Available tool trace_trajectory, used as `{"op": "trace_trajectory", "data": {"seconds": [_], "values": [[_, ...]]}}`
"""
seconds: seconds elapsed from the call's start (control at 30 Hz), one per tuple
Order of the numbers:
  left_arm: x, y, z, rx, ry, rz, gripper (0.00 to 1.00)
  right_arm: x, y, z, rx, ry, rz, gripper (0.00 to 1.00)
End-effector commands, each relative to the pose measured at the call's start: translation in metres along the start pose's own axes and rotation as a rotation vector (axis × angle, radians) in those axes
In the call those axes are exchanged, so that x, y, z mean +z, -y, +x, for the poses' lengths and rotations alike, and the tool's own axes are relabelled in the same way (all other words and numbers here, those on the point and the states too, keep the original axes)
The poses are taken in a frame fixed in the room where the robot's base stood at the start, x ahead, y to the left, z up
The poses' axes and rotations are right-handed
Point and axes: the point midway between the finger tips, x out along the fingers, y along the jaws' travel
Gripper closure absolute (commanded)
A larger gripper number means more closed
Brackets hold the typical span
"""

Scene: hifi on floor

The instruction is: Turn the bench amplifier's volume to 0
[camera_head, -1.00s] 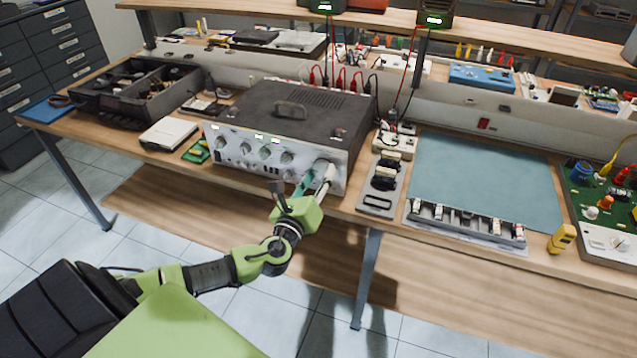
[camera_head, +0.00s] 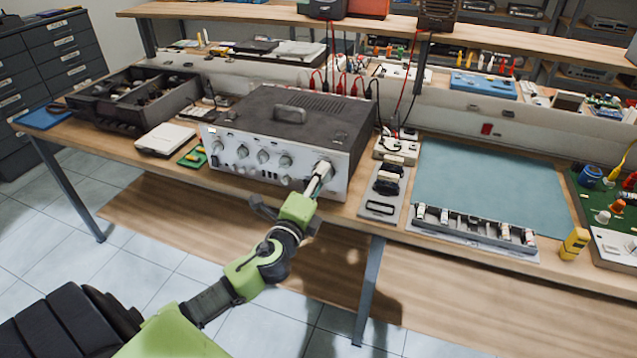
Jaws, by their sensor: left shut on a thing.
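The bench amplifier (camera_head: 270,150) stands on the workbench, a dark-topped box with a silver front panel. Several small knobs (camera_head: 263,156) run along the panel. My left gripper (camera_head: 323,168) reaches up to the right end of the panel, its fingers shut on the large volume knob there. The fingers mostly hide this knob, so its pointer and scale cannot be read. My right gripper is not in view.
A white box (camera_head: 166,139) and a green circuit board (camera_head: 193,156) lie left of the amplifier. A grey tray with black parts (camera_head: 383,190) lies close on its right, then a teal mat (camera_head: 490,185). Red and black leads rise behind it.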

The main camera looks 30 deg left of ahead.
Motion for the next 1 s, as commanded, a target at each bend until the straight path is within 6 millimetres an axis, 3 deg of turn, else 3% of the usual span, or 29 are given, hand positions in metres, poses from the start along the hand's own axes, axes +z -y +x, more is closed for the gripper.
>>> {"op": "trace_trajectory", "data": {"seconds": [0.7,0.73,0.77,0.8,1.0], "values": [[0.0016,0.0011,0.0006,-0.001,0.003,-0.075,0.85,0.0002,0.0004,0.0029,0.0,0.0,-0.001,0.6],[0.0016,0.0011,0.0006,-0.001,0.003,-0.075,0.58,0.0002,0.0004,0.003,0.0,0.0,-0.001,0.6],[0.0015,0.001,0.0006,-0.001,0.003,-0.075,0.51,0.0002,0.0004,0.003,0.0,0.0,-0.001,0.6],[0.0013,0.0009,0.0005,-0.001,0.003,-0.075,0.47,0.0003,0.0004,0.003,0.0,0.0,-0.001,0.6],[0.0006,0.0004,0.0003,0.0,0.001,-0.074,0.47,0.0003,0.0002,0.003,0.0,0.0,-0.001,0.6]]}}
